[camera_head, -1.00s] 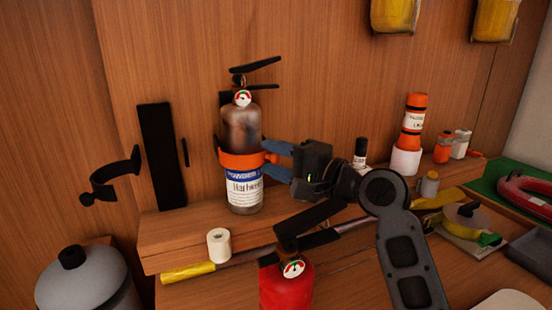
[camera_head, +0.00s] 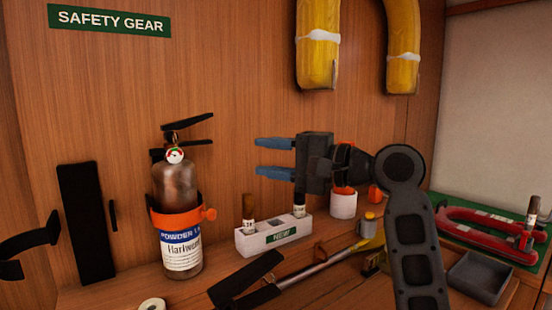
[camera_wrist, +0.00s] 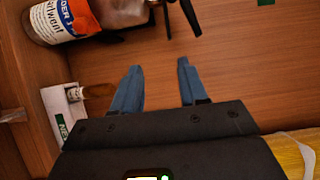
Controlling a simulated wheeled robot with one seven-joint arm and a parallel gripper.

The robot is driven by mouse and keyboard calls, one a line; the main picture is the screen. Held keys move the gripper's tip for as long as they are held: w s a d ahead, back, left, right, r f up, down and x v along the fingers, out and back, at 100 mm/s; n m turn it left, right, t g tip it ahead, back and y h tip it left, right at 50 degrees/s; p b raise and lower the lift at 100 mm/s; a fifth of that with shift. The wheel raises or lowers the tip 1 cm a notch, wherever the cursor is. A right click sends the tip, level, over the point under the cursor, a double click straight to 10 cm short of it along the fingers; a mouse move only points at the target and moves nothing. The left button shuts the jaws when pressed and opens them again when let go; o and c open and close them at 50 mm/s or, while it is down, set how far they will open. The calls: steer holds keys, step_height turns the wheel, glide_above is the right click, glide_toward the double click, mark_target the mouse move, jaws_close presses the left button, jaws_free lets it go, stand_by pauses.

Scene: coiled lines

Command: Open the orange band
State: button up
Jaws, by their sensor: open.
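The orange band (camera_head: 178,221) wraps around the front of a grey-brown fire extinguisher (camera_head: 175,186) standing upright against the wooden wall. An orange knob (camera_head: 210,214) sticks out at the band's right side. I cannot tell whether the band's end is fastened. In the wrist view the band (camera_wrist: 84,16) shows at the upper left on the tilted bottle. My gripper (camera_head: 257,158) is open and empty, to the right of the extinguisher and higher than the knob, touching nothing. Its two blue fingers (camera_wrist: 159,68) also show apart in the wrist view.
A black wall plate (camera_head: 80,222) with an open black band (camera_head: 25,250) is at left. A white block (camera_head: 272,236) holding small bottles stands below my gripper. Yellow hoses (camera_head: 318,45) hang above. A white roll (camera_head: 151,305) lies in front. The wall between extinguisher and gripper is clear.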

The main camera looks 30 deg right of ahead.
steer(key=shift+s+d+r, duration=0.15)
steer(key=shift+s+d, duration=0.1)
steer(key=shift+d, duration=0.2)
steer(key=shift+c, duration=0.5)
steer(key=w+f+g+y+b, duration=0.1)
steer(key=f, duration=0.1)
steer(key=w+f+n+g+y+b, duration=0.1)
steer(key=f, duration=0.2)
steer(key=w+d+f+n+g+y+b, duration=0.1)
steer(key=w+f+g+b, duration=0.1)
steer(key=f, duration=0.1)
steer(key=shift+y, duration=0.4)
steer(key=c, duration=0.6)
steer(key=f+n+g+y+b, duration=0.1)
steer(key=d+f+n+g+y+b, duration=0.1)
steer(key=f+g+y, duration=0.1)
steer(key=f+n+g+y+b, duration=0.1)
steer(key=shift+w+d+f+g+y, duration=0.2)
steer(key=shift+w+f+g+y, duration=0.1)
steer(key=shift+w+f, duration=0.1)
jaws_close()
steer(key=n+g+y, duration=0.2)
glide_toward(201, 213)
steer(key=w+a, duration=0.2)
steer(key=a, duration=0.1)
steer(key=shift+a+r, duration=0.15)
steer(key=shift+a, duration=0.15)
